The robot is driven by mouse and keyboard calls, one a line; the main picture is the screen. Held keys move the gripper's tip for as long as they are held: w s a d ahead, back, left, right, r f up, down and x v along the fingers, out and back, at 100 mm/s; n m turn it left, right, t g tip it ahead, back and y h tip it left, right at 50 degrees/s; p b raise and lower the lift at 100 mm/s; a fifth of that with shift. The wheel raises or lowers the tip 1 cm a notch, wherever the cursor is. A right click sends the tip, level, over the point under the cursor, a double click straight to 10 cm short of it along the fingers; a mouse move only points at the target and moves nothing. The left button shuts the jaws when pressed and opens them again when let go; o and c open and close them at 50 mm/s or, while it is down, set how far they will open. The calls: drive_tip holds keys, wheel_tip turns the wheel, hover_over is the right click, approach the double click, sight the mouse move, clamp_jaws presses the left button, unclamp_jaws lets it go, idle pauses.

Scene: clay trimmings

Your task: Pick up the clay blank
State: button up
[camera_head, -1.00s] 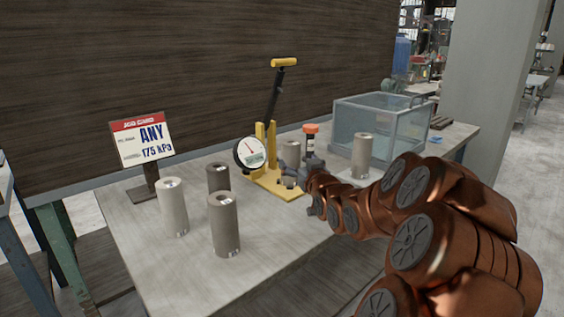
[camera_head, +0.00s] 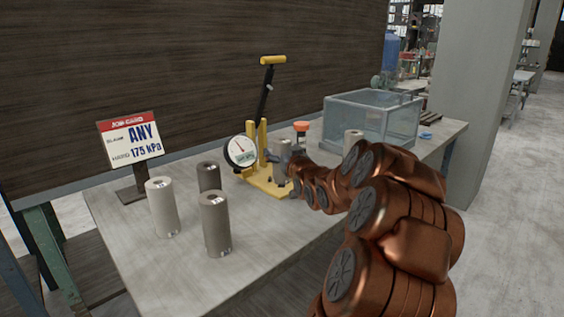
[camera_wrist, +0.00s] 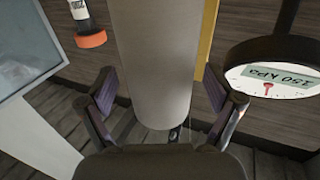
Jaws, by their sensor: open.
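A pale grey clay blank (camera_head: 283,146) stands on the yellow press (camera_head: 259,175), beside its round gauge (camera_head: 239,151). In the wrist view this blank (camera_wrist: 158,60) fills the middle, between the two fingers of my gripper (camera_wrist: 162,95). The fingers are open, one on either side of it; I cannot tell whether either touches. In the head view my gripper (camera_head: 281,160) is at the blank and hides its lower part. The gauge (camera_wrist: 265,82) shows "150 kPa" in the wrist view. The job card (camera_head: 134,138) reads "ANY" and "175 kPa".
A light blank (camera_head: 162,207) and two darker blanks (camera_head: 215,224) (camera_head: 208,177) stand at the table's left. Another blank (camera_head: 353,141) is partly behind my arm. An orange-capped bottle (camera_wrist: 90,38) is close by. A glass tank (camera_head: 372,120) stands at the right.

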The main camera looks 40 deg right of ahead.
drive_tip(key=shift+c, duration=0.3)
drive_tip(key=shift+r, duration=0.1)
clamp_jaws()
idle(0.4)
